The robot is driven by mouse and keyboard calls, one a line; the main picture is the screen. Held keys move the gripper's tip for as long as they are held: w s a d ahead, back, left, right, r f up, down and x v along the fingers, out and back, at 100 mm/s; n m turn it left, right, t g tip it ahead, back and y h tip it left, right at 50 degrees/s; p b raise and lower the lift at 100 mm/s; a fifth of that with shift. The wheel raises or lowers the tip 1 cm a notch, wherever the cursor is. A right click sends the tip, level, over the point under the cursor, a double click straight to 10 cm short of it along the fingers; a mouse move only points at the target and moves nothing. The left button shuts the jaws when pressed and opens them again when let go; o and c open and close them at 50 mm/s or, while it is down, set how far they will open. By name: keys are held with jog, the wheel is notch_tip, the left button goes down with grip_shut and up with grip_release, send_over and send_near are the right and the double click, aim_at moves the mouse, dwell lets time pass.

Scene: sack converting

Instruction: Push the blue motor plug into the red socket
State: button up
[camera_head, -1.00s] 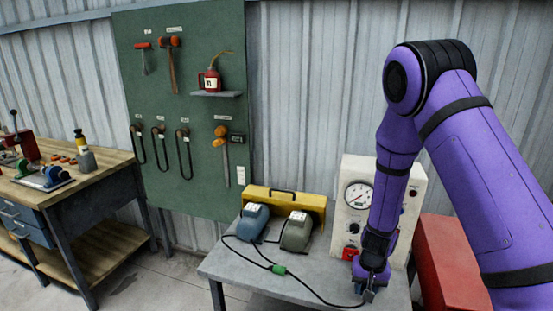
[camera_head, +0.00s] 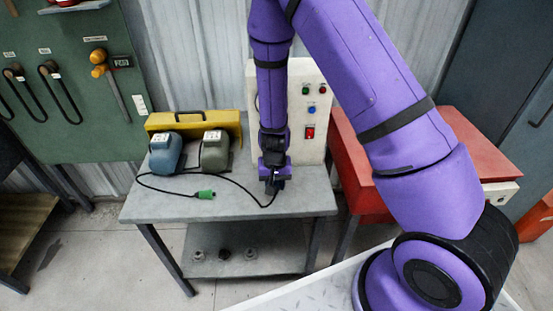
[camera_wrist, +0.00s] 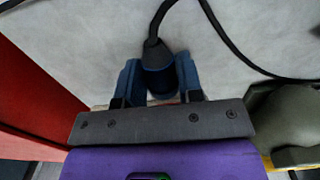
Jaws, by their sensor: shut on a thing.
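In the wrist view, my gripper (camera_wrist: 158,82) is shut on the blue motor plug (camera_wrist: 158,72), a dark blue round body between the two blue fingers. A black cable leaves the plug's end. In the head view, my gripper (camera_head: 272,187) points down at the grey table, in front of the white test panel (camera_head: 315,80); the plug is too small to make out there.
A blue motor (camera_head: 165,158) and a grey-green motor (camera_head: 215,153) stand left on the table (camera_head: 240,208), before a yellow case (camera_head: 190,121). A green plug (camera_head: 206,194) and black cable lie on the tabletop. A red cabinet (camera_head: 440,145) stands right.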

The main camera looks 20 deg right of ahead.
jog(key=shift+s+a, duration=0.1)
jog(key=shift+a, duration=0.05)
jog(key=shift+w+d, duration=0.3)
jog(key=shift+w, duration=0.65)
jog(key=shift+w+d, duration=0.3)
jog(key=shift+w, duration=0.65)
jog(key=shift+w+d, duration=0.3)
jog(key=shift+w, duration=0.65)
jog(key=shift+w+d, duration=0.15)
jog(key=shift+w, duration=0.35)
jog(key=shift+s, duration=0.2)
dwell(4.3)
